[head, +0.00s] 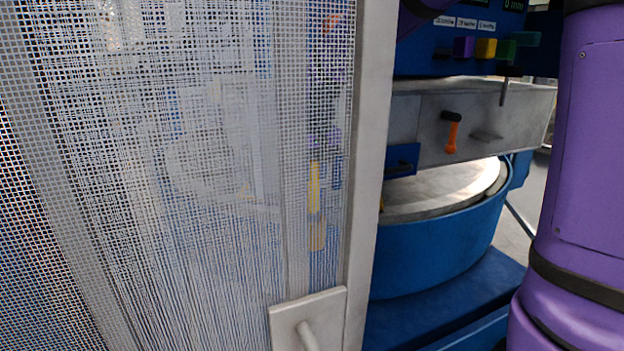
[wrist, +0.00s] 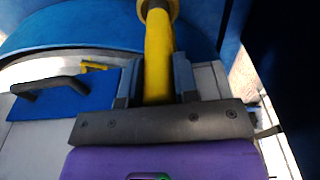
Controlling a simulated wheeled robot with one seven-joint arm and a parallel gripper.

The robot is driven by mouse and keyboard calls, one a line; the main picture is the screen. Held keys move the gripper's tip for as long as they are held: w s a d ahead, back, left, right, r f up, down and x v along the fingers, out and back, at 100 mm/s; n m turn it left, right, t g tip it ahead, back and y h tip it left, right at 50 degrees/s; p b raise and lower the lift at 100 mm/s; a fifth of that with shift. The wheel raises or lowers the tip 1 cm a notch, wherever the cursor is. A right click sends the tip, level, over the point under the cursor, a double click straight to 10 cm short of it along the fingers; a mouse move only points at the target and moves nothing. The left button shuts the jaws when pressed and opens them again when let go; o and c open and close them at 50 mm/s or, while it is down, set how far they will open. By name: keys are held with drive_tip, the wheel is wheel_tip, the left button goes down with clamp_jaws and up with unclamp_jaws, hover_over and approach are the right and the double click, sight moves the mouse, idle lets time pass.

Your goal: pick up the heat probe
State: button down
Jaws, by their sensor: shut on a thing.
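In the wrist view my gripper (wrist: 157,82) is shut on a yellow rod-like thing, which I take to be the heat probe (wrist: 158,50). The dark fingers press on both sides of it. A wider tan-yellow collar shows at its far end, at the top edge of the picture. In the head view an upright yellow piece (head: 314,188) shows dimly through the mesh and looks like the same probe. The mesh blurs my gripper there. I cannot tell whether the probe's tip touches anything.
A wire mesh guard (head: 150,170) with a pale frame (head: 372,150) and handle plate (head: 307,318) fills the left. Right of it stand a blue round machine base (head: 430,245) and a grey box with an orange lever (head: 452,135). A black handle (wrist: 50,86) lies left of my gripper.

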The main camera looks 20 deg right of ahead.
wheel_tip(320, 180, up, 6)
drive_tip(key=shift+s+d+r, duration=0.1)
drive_tip(key=shift+d, duration=0.05)
drive_tip(key=s+d, duration=0.4)
drive_tip(key=d, duration=0.3)
drive_tip(key=s+d, duration=0.5)
drive_tip(key=d, duration=0.3)
drive_tip(key=shift+s, duration=0.25)
